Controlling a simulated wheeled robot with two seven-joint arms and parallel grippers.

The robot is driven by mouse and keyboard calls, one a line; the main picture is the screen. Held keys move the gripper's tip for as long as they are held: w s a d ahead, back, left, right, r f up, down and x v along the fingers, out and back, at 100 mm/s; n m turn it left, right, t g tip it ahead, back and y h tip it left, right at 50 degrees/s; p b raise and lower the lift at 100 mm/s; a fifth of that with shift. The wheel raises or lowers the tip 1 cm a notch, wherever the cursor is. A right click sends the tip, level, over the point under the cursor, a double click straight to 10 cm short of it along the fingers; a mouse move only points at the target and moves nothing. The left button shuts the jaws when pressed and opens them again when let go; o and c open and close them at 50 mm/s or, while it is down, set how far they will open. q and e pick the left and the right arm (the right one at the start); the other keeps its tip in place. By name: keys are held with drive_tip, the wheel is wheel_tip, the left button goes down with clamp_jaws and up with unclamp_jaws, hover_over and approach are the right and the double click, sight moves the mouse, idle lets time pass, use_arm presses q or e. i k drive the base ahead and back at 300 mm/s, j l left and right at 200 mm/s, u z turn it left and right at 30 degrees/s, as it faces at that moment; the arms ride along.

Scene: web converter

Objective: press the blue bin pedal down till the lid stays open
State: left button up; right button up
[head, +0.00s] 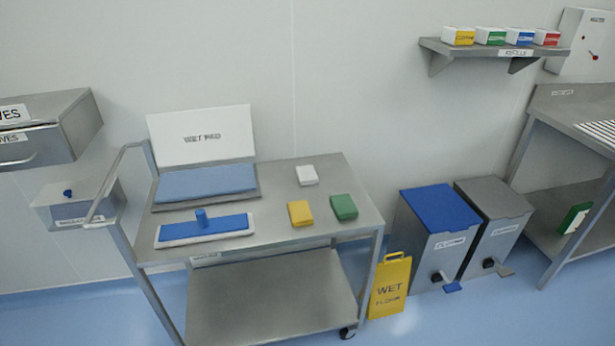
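The blue-lidded bin (432,245) stands on the floor against the back wall, right of the trolley. Its blue lid (440,208) is shut. Its blue pedal (452,287) sticks out at the front, low near the floor, beside a dark round part. A grey-lidded bin (497,232) with a grey pedal (504,270) stands close on its right, its lid also shut. Neither of my grippers shows in the head view.
A steel trolley (270,228) with pads and a mop head stands left of the bins. A yellow wet-floor sign (389,287) stands between trolley and blue bin. A steel bench (572,110) is at the right. Blue floor (480,325) is clear before the bins.

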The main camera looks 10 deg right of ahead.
sight(450, 287)
drive_tip(key=z, duration=1.45)
